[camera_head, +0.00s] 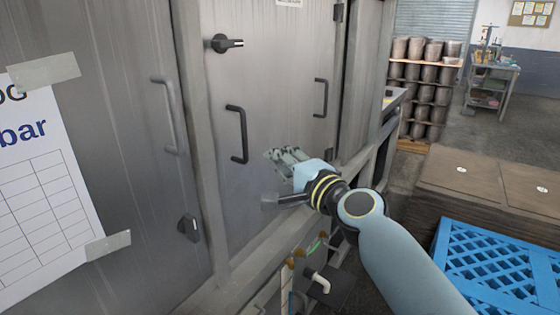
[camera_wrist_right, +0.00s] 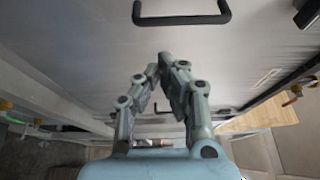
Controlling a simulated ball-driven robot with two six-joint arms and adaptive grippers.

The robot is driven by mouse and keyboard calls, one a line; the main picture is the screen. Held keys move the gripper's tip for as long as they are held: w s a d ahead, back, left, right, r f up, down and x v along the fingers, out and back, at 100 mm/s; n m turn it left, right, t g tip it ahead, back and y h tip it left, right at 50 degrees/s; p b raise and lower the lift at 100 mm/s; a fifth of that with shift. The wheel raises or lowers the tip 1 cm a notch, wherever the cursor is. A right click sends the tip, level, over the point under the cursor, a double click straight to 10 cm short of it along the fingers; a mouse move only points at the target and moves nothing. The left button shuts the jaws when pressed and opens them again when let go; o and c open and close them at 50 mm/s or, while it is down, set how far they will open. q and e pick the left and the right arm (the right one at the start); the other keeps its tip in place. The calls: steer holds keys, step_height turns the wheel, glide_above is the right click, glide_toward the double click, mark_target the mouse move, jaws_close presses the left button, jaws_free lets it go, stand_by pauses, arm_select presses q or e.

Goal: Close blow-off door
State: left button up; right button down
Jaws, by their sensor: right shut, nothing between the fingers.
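The grey metal door (camera_head: 275,95) stands upright in the cabinet front and looks about flush with its frame; I cannot tell whether it is fully seated. It bears a black bar handle (camera_head: 238,135) at left, a second one (camera_head: 320,97) at right and an upper latch lever (camera_head: 223,43) lying level. A lower lever (camera_head: 289,199) lies just below my right gripper (camera_head: 280,154), partly hidden by it. My right gripper is shut and empty, in front of the lower door. In the right wrist view its fingertips (camera_wrist_right: 163,65) meet below a black handle (camera_wrist_right: 182,19). My left gripper is not in view.
A neighbouring grey panel (camera_head: 120,120) with a grey handle (camera_head: 167,115) and a taped paper sheet (camera_head: 40,190) is at left. Valves and pipes (camera_head: 312,275) sit below the door. A blue crate (camera_head: 500,262) and brown boxes (camera_head: 470,180) stand at right.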

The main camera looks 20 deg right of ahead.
steer(key=s, duration=0.8)
steer(key=s+d+f+n+g+h+b, duration=0.1)
steer(key=s+d+f+g+b, duration=0.3)
steer(key=f, duration=1)
steer(key=s+a+f+n+g+h+b, duration=0.15)
steer(key=s+f, duration=0.35)
steer(key=f, duration=0.9)
steer(key=s+d+f+n+g+b, duration=0.25)
steer(key=s+f, duration=0.25)
steer(key=f, duration=0.9)
steer(key=s+d+f+n+g+h+b, duration=0.2)
steer(key=s+d+f+n+g, duration=0.15)
steer(key=s+f, duration=1.1)
arm_select(q)
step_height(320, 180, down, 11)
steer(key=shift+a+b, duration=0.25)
steer(key=shift+b, duration=0.15)
arm_select(e)
steer(key=s+d+f+n+g, duration=0.1)
steer(key=s+f+n, duration=0.1)
steer(key=s, duration=0.4)
steer(key=s+d+f+n+g, duration=0.2)
steer(key=s+f, duration=0.1)
steer(key=s, duration=0.4)
steer(key=s+d+f+n+g+h, duration=0.1)
steer(key=s+f+n+g, duration=0.1)
steer(key=s, duration=0.5)
steer(key=shift+d+f+n, duration=0.3)
steer(key=shift+d+n, duration=0.1)
steer(key=shift+n, duration=0.05)
